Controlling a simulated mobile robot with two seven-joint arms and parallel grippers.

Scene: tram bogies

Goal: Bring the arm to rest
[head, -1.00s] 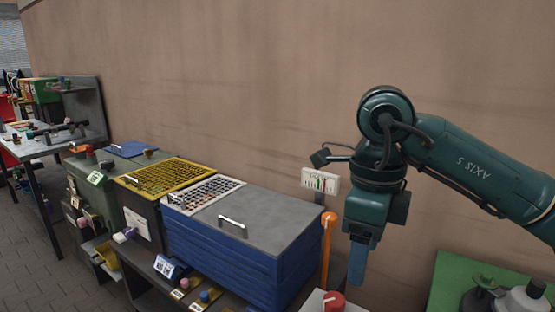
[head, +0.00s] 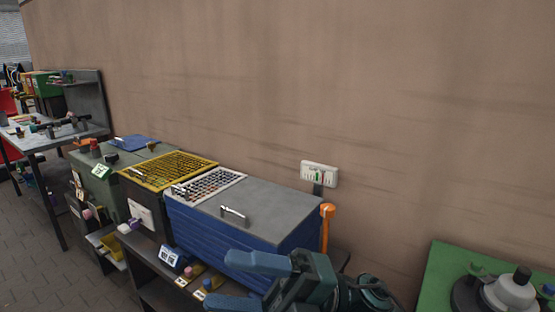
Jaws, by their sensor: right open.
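My right arm is folded low at the bottom edge of the head view, with only its wrist and gripper showing. My right gripper (head: 240,283) points left, its two blue fingers spread apart with nothing between them. It appears in front of the blue cabinet (head: 225,237); I cannot tell how close it is. The rest of the arm is cut off by the frame's lower edge. My left gripper is not in view.
A yellow grid tray (head: 169,170) and a white grid tray (head: 207,186) lie on the cabinets. An orange-topped post (head: 327,212) stands by the wall. A green board (head: 450,268) with round parts is at lower right.

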